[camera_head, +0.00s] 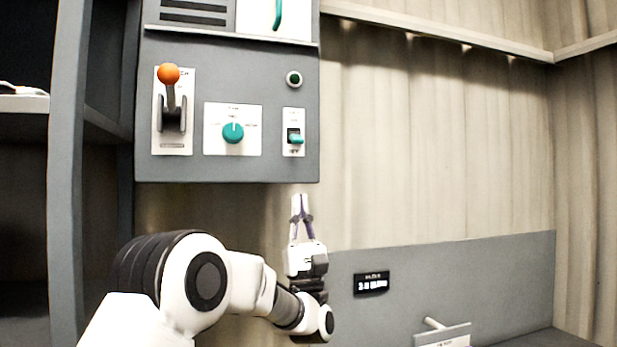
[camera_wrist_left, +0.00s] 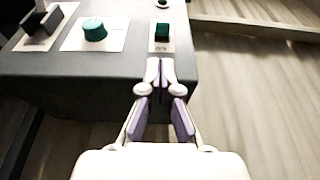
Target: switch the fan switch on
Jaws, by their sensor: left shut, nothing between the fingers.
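The fan switch appears to be the small teal rocker (camera_head: 295,139) on a white plate at the lower right of the grey control panel (camera_head: 230,172); its label is too small to read. In the head view the teal part sits low in its dark slot. The switch also shows in the left wrist view (camera_wrist_left: 162,31), just beyond the fingertips. My left gripper (camera_head: 301,199) points up, just below the panel's bottom edge and under the switch. It is shut and empty, also in the left wrist view (camera_wrist_left: 160,66), apart from the switch. My right gripper is not in view.
On the same panel are an orange-knobbed lever (camera_head: 169,75), a teal rotary knob (camera_head: 233,132) and a round dark button (camera_head: 294,78). A grey shelf unit (camera_head: 66,150) stands at the left. A small display (camera_head: 371,284) is on the low grey wall. Space right of the panel is free.

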